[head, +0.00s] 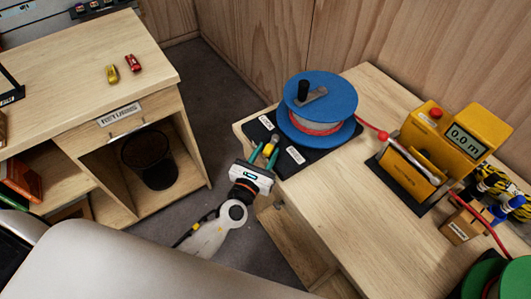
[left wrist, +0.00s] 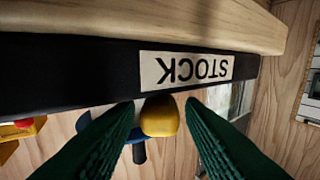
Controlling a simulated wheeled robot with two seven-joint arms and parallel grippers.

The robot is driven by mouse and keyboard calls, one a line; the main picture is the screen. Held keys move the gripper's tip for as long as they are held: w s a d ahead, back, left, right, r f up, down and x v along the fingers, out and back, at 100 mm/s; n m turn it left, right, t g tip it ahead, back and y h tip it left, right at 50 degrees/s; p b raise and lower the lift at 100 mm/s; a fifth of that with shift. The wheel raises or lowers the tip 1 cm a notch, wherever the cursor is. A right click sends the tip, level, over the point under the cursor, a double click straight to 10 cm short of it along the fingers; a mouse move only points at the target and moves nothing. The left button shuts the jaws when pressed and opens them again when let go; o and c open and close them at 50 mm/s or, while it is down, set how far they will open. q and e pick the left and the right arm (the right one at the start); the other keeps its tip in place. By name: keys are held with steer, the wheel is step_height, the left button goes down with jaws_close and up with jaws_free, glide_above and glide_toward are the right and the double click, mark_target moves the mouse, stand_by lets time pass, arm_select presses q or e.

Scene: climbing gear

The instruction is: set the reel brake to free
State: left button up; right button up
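The reel (head: 318,103) has blue flanges, a black crank knob and a pale wound core with a red line. It stands on a black base (head: 284,165) with white labels. A yellow knob (head: 268,149), which looks like the brake lever's end, is at the base's front edge. My left gripper (head: 265,153) has its green fingers there. In the left wrist view the yellow knob (left wrist: 160,116) sits between the two fingertips (left wrist: 160,104), with a narrow gap on each side. A "STOCK" label (left wrist: 186,68) shows upside down behind it. My right gripper is not in view.
A yellow meter (head: 440,140) reading 0.0 m stands right of the reel, with the red line running to it. A wooden block (head: 463,226) and a green reel (head: 493,281) are further right. A desk (head: 70,80) stands left across a floor gap, with a dark bin (head: 150,160) in it.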

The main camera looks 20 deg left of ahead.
arm_select(q)
jaws_close()
steer(key=shift+d+r+n+y+p, duration=0.1)
steer(key=shift+d+n+y+p, duration=0.25)
steer(key=shift+n+y, duration=0.2)
steer(key=shift+d+n+y, duration=0.2)
steer(key=shift+n+y, duration=0.15)
steer(key=shift+y, duration=0.4)
steer(key=shift+d+n+y, duration=0.35)
steer(key=shift+n+y, duration=0.25)
steer(key=shift+y, duration=0.5)
steer(key=shift+a, duration=0.1)
steer(key=shift+o, duration=0.5)
jaws_free()
steer(key=shift+o, duration=0.8)
